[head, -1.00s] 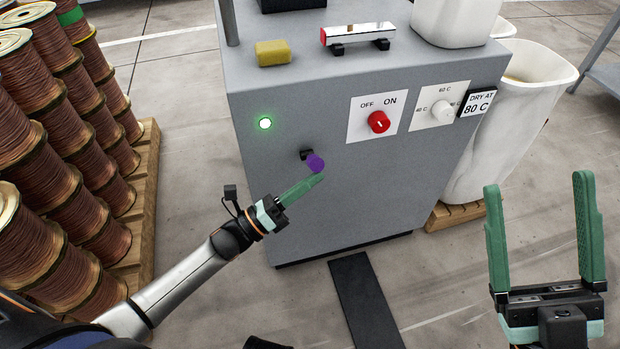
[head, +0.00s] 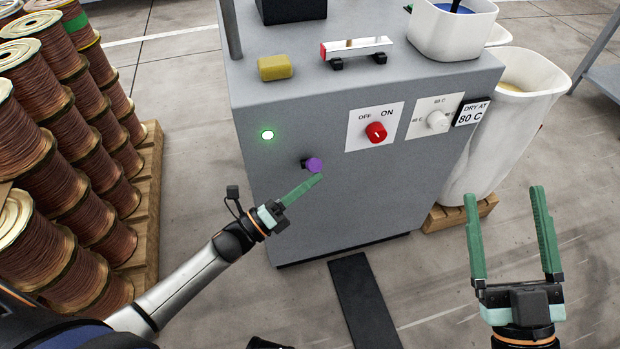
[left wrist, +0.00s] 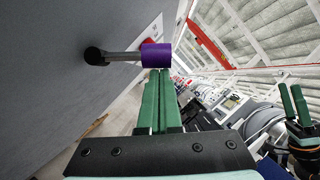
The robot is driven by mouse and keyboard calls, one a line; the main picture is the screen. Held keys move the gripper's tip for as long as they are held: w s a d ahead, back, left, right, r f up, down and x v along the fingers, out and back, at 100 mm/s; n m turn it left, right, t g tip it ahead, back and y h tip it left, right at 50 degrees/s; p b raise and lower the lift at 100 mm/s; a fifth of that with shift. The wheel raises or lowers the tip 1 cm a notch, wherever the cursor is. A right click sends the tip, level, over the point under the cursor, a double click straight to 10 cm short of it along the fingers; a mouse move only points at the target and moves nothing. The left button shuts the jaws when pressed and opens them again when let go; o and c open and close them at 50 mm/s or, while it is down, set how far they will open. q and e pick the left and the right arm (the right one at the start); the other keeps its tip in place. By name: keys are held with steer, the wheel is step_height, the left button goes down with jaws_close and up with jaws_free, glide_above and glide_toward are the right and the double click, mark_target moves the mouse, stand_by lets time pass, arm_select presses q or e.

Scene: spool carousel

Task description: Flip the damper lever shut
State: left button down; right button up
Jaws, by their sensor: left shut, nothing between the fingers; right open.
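The damper lever has a purple knob (head: 314,165) on a short metal stem with a dark pivot, on the front face of the grey cabinet (head: 340,215). In the left wrist view the purple knob (left wrist: 156,56) is large and its stem runs left to the pivot. My left gripper (head: 318,178) is shut and empty. Its green fingertips are just below the knob; I cannot tell if they touch it. My right gripper (head: 502,192) is open and empty, in front of the cabinet at the lower right.
The cabinet front carries a green lamp (head: 267,135), a red OFF/ON knob (head: 376,132) and a white temperature dial (head: 437,120). Copper spools (head: 75,160) stand on a pallet (head: 150,190) at left. A white bin (head: 500,145) stands at right.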

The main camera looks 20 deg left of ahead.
mark_target(308, 166)
arm_select(q)
steer(key=r+n+p, duration=0.1)
steer(key=w+r+n+y+p, duration=0.1)
steer(key=p, duration=0.1)
steer(key=a+r+n+p, duration=0.1)
steer(key=n+p, duration=0.1)
steer(key=shift+w+y, duration=0.25)
steer(key=shift+y, duration=0.15)
steer(key=shift+a, duration=0.1)
arm_select(e)
steer(key=s+f+m+g+h, duration=0.2)
steer(key=f+g, duration=0.4)
steer(key=f, duration=0.8)
steer(key=s+f+m+g+h, duration=0.3)
steer(key=f+g, duration=0.3)
steer(key=f, duration=0.8)
steer(key=shift+s+d+f+m+g+h, duration=0.3)
steer(key=shift+s+d+f+g+h, duration=0.1)
steer(key=shift+h, duration=0.1)
arm_select(q)
steer(key=shift+w, duration=0.1)
arm_select(e)
steer(key=shift+a, duration=0.1)
arm_select(q)
steer(key=shift+f, duration=0.1)
